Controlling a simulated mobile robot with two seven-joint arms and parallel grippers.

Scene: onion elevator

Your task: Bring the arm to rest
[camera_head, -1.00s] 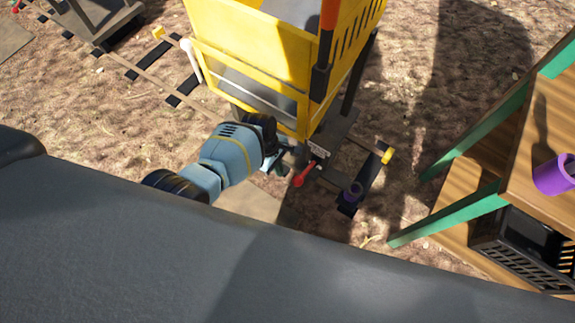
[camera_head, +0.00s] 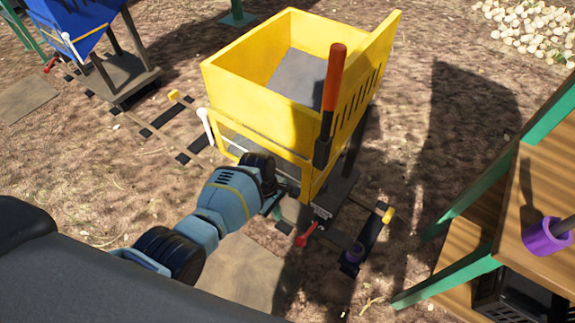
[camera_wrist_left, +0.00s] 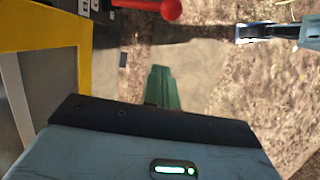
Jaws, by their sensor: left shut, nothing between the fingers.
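My left arm (camera_head: 228,198) reaches in from the lower left in the head view. Its gripper (camera_head: 273,207) is beside the lower front of the yellow cart and is partly hidden by the wrist. It is shut and holds nothing. In the left wrist view a green finger (camera_wrist_left: 160,86) points over the ground, clear of the red-knobbed lever (camera_wrist_left: 169,10). The same lever (camera_head: 304,238) shows just right of the gripper in the head view. My right gripper is not recognisable in either view.
The yellow cart (camera_head: 262,119) with an orange-handled lever (camera_head: 334,78) stands close to my left gripper. A wooden stand with green legs (camera_head: 455,282) holds a purple ring (camera_head: 546,236) at right. A blue cart (camera_head: 75,28) is at far left.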

